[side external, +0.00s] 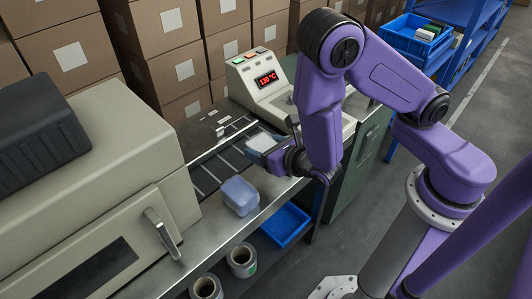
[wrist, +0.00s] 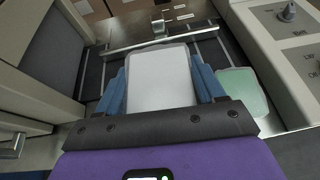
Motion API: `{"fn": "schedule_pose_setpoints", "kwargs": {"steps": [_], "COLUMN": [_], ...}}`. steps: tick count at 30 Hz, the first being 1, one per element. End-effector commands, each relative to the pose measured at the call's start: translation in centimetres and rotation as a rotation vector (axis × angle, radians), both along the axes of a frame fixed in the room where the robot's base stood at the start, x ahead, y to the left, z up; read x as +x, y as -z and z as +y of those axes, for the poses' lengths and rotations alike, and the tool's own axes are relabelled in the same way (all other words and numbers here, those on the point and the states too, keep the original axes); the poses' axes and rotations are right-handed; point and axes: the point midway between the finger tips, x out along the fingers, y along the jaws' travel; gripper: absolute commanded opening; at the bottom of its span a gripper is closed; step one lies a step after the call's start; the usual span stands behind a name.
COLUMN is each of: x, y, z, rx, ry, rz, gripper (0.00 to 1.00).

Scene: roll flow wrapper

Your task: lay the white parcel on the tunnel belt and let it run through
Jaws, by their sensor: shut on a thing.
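My gripper (wrist: 160,90) is shut on the white parcel (wrist: 160,78), with one blue finger on each side of it. The side view also shows the white parcel (side external: 262,142) at the end of my gripper (side external: 265,150), over the right part of the dark slatted belt (side external: 204,180). I cannot tell whether the parcel touches the belt. The belt runs left to the large beige tunnel (wrist: 58,45), whose dark opening shows in the wrist view. My gripper hides part of the belt.
A lavender-blue parcel (side external: 239,195) lies on the metal bench near its front edge. A pale green parcel (wrist: 241,92) lies right of my gripper. A control box (side external: 262,82) reads 130 °C. A metal bar (wrist: 160,38) crosses behind the parcel. A blue tray (side external: 285,226) sits below.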

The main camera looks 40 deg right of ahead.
Motion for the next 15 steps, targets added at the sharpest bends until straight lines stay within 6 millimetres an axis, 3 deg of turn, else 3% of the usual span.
{"fn": "schedule_pose_setpoints", "kwargs": {"steps": [9, 15], "x": [7.7, 11.6], "y": [2.3, 3.0], "z": [-2.3, -4.4], "rx": [0.009, 0.003], "ry": [0.102, 0.139], "rz": [0.007, -0.002], "gripper": [0.30, 0.30]}}
